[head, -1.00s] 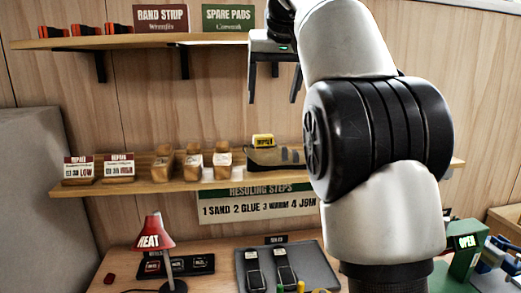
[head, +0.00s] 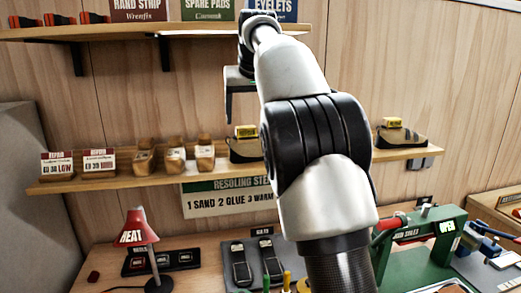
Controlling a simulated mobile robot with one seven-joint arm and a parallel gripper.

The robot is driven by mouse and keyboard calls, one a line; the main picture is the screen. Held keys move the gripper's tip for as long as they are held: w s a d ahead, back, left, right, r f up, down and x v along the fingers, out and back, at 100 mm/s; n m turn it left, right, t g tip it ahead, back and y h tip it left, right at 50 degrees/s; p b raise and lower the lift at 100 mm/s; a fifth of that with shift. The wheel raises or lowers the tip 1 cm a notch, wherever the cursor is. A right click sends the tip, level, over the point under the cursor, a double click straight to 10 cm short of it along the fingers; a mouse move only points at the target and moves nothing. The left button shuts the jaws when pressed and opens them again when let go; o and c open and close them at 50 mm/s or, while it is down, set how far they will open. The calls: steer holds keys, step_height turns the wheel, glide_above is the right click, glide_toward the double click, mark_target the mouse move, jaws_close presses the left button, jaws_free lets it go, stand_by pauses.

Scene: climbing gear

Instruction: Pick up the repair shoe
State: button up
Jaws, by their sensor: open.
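A grey and tan shoe with a yellow tag (head: 243,148) stands on the middle shelf, its right side hidden behind my arm. A second similar shoe with a yellow tag (head: 401,137) stands further right on the same shelf. The tag print is too small to read surely, so I cannot tell which is the repair shoe. My gripper (head: 241,106) points down above the first shoe, apart from it, open and empty. Its right finger is partly hidden by my arm.
The middle shelf (head: 60,187) also holds wooden shoe lasts (head: 175,160) and label cards (head: 57,166). An upper shelf (head: 130,33) is close above my gripper. Below, a bench carries a red heat lamp (head: 137,235), straps on a dark mat (head: 262,242) and a green press (head: 440,235).

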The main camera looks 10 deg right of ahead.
mark_target(246, 127)
steer(key=x, duration=0.5)
steer(key=shift+w, duration=0.2)
steer(key=shift+r, duration=0.15)
steer(key=c, duration=1.3)
steer(key=shift+o, duration=0.2)
